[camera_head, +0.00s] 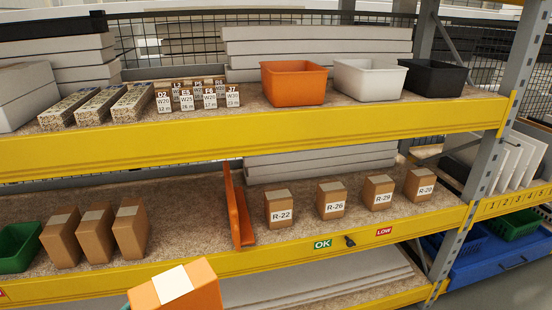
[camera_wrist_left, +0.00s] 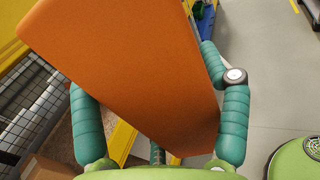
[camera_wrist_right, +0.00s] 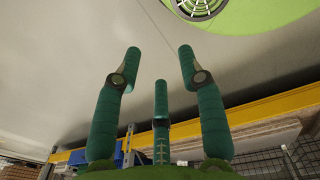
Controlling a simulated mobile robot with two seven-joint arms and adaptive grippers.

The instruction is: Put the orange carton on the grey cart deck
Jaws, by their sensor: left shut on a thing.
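The orange carton (camera_head: 207,286) with a white label on top is at the bottom edge of the head view, in front of the shelf, its lower part cut off. My left gripper (camera_wrist_left: 148,95) is shut on the carton, with teal fingers on both sides of it in the left wrist view, where the carton (camera_wrist_left: 130,60) fills the middle and looks tilted. My right gripper (camera_wrist_right: 160,65) is open, with nothing between its fingers. I cannot make out the grey cart deck in any view.
A yellow-edged rack (camera_head: 250,145) stands ahead. Its lower shelf holds brown boxes (camera_head: 331,200), plain cartons (camera_head: 95,233), an orange divider (camera_head: 238,212) and a green bin (camera_head: 18,247). Orange (camera_head: 293,83), white (camera_head: 368,80) and black (camera_head: 431,78) bins stand above. Grey floor (camera_wrist_left: 265,60) shows beside the carton.

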